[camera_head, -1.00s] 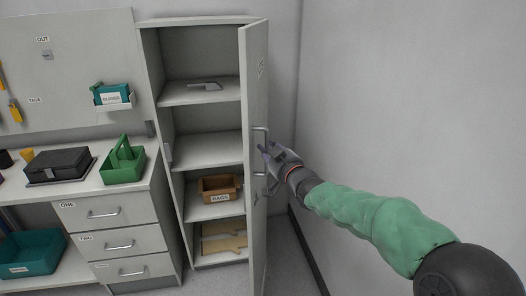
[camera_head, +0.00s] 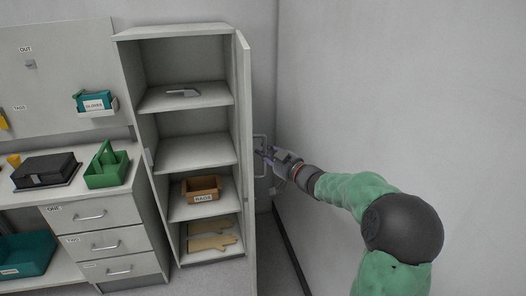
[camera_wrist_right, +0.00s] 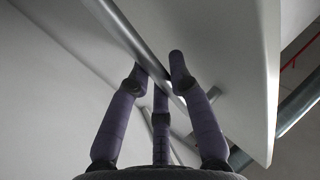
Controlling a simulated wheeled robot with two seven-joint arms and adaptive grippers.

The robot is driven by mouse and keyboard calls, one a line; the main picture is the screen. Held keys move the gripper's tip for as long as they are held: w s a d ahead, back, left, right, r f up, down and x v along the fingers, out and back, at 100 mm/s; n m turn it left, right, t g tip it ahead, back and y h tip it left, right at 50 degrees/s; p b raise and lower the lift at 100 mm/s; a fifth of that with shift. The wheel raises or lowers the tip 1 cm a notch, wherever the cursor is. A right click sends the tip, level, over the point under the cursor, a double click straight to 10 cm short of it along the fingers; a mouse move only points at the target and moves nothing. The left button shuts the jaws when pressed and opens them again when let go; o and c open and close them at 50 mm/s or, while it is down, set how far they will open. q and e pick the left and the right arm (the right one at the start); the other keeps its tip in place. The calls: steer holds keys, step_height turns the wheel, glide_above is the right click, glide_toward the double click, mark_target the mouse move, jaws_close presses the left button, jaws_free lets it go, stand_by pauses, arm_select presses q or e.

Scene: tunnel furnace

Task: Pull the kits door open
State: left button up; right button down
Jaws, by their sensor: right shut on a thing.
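The kits door (camera_head: 243,150) of the tall grey cabinet stands wide open in the head view, seen nearly edge-on. Its bar handle (camera_head: 261,142) is on the door's outer face, to the right. My right gripper (camera_head: 266,153) is at this handle, its arm coming in from the right. In the right wrist view, the gripper's fingers (camera_wrist_right: 163,82) close around the metal bar handle (camera_wrist_right: 128,32), with the pale door panel (camera_wrist_right: 225,60) behind it. My left gripper is not in view.
The open cabinet shelves hold a grey tool (camera_head: 183,92), a brown rags box (camera_head: 201,189) and gloves (camera_head: 212,236). A drawer bench (camera_head: 100,215) with a green caddy (camera_head: 106,168) and a black case (camera_head: 45,169) stands left. A bare wall (camera_head: 340,90) is close on the right.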

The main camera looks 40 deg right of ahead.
steer(key=shift+d+r, duration=0.15)
steer(key=shift+r, duration=0.3)
steer(key=c, duration=1.2)
jaws_free()
steer(key=shift+f, duration=0.1)
steer(key=shift+o, duration=0.5)
steer(key=shift+w+f, duration=0.15)
steer(key=shift+f, duration=0.05)
steer(key=shift+f, duration=0.1)
steer(key=s, duration=1.2)
steer(key=shift+a, duration=0.25)
